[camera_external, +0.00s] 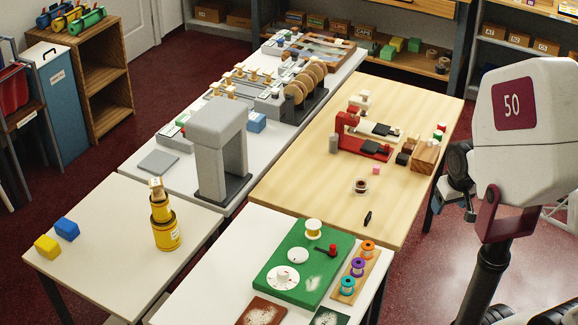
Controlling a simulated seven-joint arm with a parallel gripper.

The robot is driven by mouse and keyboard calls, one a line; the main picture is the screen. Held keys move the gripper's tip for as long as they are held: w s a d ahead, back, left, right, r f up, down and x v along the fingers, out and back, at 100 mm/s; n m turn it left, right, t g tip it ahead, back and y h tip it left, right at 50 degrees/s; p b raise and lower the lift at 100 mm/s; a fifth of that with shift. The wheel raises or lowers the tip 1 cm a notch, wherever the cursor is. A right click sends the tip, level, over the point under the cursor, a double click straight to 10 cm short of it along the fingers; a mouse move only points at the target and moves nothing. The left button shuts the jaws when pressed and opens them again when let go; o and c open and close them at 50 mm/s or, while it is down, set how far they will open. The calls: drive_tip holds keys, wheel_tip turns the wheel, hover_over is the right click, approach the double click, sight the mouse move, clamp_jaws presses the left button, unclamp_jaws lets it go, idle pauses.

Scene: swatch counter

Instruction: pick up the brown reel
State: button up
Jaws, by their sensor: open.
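A small reel with a brown middle and pale rims, which looks like the brown reel (361,186), stands on the light wooden table (300,190). It is apart from the things around it. My gripper (459,203) is at the right, beside the white body marked 50. It is off the table's right side, well away from the reel, with nothing seen in it. Its jaws are open, though its fingers are small and partly hidden in this view.
A small black object (368,218) lies in front of the reel, and a pink cube (376,169) behind it. A red stand (352,140) and wooden block (425,157) are farther back. Orange, purple and teal spools (358,267) stand on the front table. Bare wood lies left of the reel.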

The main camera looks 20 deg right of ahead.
drive_tip(key=o, duration=0.5)
drive_tip(key=w+d+f+n+g+h, duration=0.1)
drive_tip(key=w+f+n+h, duration=0.4)
drive_tip(key=w, duration=0.8)
drive_tip(key=w+f+n+g+h, duration=0.1)
drive_tip(key=w+f+n+h, duration=0.35)
drive_tip(key=w, duration=0.75)
drive_tip(key=w+a+f+n+t, duration=0.2)
drive_tip(key=w+a+f+n, duration=0.1)
drive_tip(key=w+f, duration=0.3)
drive_tip(key=w+a+f+n+t+h, duration=0.1)
drive_tip(key=w+a+f+n, duration=0.2)
drive_tip(key=w+f+n, duration=0.3)
drive_tip(key=w+a+f+n+t+h, duration=0.1)
drive_tip(key=w+a+f+n+t, duration=0.1)
drive_tip(key=w+f+n, duration=0.3)
drive_tip(key=shift+w+a+f+t+h, duration=0.25)
drive_tip(key=shift+w+a+f+t, duration=0.05)
drive_tip(key=shift+w+a+f, duration=0.4)
drive_tip(key=shift+d, duration=0.15)
